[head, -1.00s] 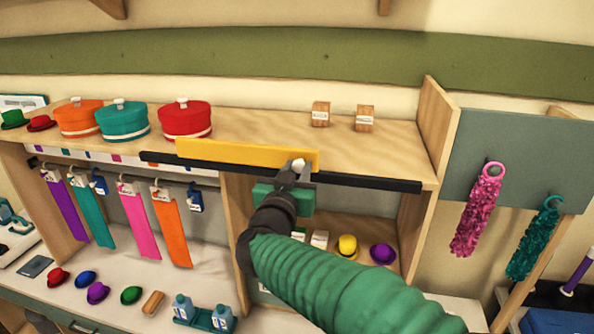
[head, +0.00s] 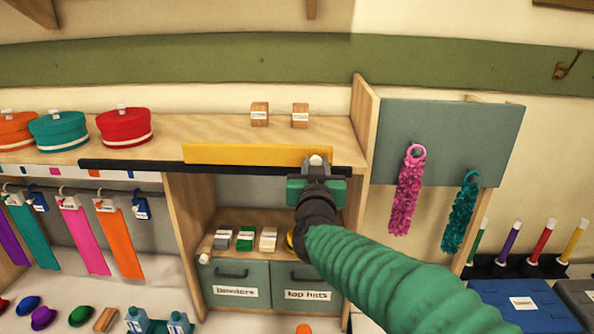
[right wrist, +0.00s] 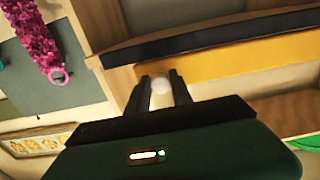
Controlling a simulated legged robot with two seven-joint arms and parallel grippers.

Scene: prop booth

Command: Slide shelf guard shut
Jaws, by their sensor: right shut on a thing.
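The shelf guard (head: 250,154) is a yellow bar standing in a black rail (head: 130,165) along the front edge of the upper shelf. It sits toward the right part of the rail, with a short stretch of rail bare at its right and a longer one at its left. My right gripper (head: 316,163) is shut on the pale round knob near the guard's right end. In the right wrist view the knob (right wrist: 161,85) shows between the two dark fingers, against the yellow guard (right wrist: 230,71). My left gripper is not in view.
Red (head: 124,126) and teal (head: 58,130) hat boxes stand at the left of the upper shelf. Two small wooden blocks (head: 259,114) stand behind the guard. A wooden side panel (head: 364,120) bounds the shelf at right, beside hanging garlands (head: 408,192).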

